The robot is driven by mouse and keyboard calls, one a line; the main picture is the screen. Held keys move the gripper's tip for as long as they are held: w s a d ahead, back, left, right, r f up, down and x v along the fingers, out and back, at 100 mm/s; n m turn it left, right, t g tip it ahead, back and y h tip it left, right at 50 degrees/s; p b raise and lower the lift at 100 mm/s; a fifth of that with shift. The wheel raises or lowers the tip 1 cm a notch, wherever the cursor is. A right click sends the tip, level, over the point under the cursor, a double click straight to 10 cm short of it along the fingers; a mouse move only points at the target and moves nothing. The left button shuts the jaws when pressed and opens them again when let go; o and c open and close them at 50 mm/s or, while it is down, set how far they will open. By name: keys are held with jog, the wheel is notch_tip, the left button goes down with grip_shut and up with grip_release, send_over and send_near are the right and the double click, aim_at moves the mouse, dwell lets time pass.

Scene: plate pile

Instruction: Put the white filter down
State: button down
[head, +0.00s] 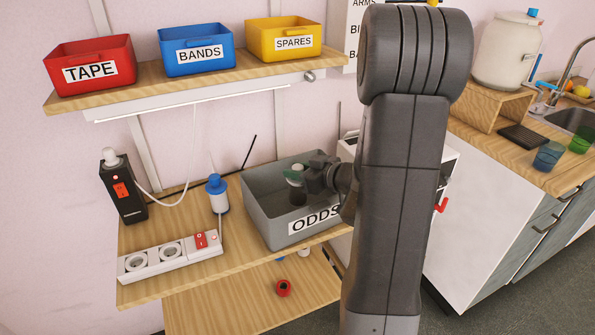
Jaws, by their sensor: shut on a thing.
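My gripper (303,179) is over the grey bin labelled ODDS (270,225), reaching in from the right. It is shut on a small pale, partly green piece, which looks like the white filter (293,174). The piece is at about the height of the bin's rim. My gripper's dark parts hide some of it, and I cannot tell if it touches anything in the bin.
Left of the bin stand a blue-topped white bottle (218,195), a white power strip (170,257) and a black box (122,188). Red (90,65), blue (196,50) and yellow (283,38) bins sit on the shelf above. A red ring (283,288) lies on the lower shelf.

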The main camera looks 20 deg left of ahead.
jog(key=shift+f+b, duration=0.45)
jog(key=shift+f, duration=0.2)
jog(key=c, duration=1.1)
grip_release()
jog(key=shift+r+p, duration=0.55)
jog(key=shift+r, duration=0.15)
jog(key=v, duration=1.2)
jog(key=shift+s+f+p, duration=0.1)
jog(key=shift+p, duration=0.3)
